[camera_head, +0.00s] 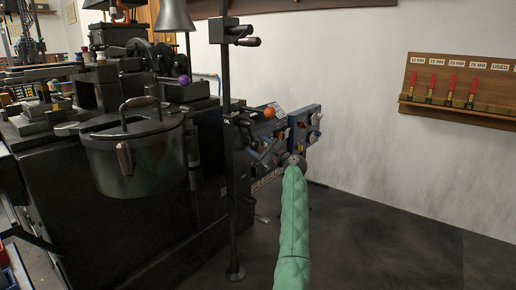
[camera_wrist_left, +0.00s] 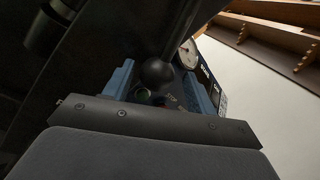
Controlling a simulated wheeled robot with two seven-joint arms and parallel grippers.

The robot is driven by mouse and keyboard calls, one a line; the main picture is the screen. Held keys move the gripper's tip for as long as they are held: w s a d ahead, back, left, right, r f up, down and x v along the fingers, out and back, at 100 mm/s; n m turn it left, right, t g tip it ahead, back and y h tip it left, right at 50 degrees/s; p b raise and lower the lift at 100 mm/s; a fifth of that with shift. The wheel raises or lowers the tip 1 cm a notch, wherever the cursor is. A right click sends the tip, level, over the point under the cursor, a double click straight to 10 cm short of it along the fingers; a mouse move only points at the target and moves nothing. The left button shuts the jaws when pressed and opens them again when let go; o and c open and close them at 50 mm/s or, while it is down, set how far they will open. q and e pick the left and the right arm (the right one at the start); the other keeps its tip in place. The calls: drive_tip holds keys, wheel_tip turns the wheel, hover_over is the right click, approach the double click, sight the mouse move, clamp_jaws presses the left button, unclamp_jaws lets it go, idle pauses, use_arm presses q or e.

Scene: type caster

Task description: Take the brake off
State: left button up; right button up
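The machine is a dark type caster (camera_head: 130,215) on the left in the head view. Its levers include one with an orange ball knob (camera_head: 269,112) and one with a purple ball knob (camera_head: 184,79). I cannot tell from the pictures which part is the brake. My left gripper (camera_head: 282,158), at the end of a green quilted sleeve, is at the machine's right end, small and partly hidden. In the left wrist view, its blue fingers (camera_wrist_left: 158,90) are apart. A dark ball knob (camera_wrist_left: 157,73) shows between them, with gaps on both sides. My right gripper is not in view.
A lidded dark pot (camera_head: 135,165) hangs on the machine's front. A thin upright post (camera_head: 232,200) stands left of my arm. A blue panel (camera_head: 304,128) and a round gauge (camera_wrist_left: 187,53) are close to the gripper. A wooden tool rack (camera_head: 460,108) is on the wall. Floor at right is clear.

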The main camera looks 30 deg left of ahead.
use_arm(q)
drive_tip(key=shift+f, duration=0.1)
drive_tip(key=shift+d, duration=0.1)
drive_tip(key=p+v, duration=0.1)
drive_tip(key=v, duration=0.6)
drive_tip(key=shift+d, duration=0.25)
drive_tip(key=shift+s, duration=0.1)
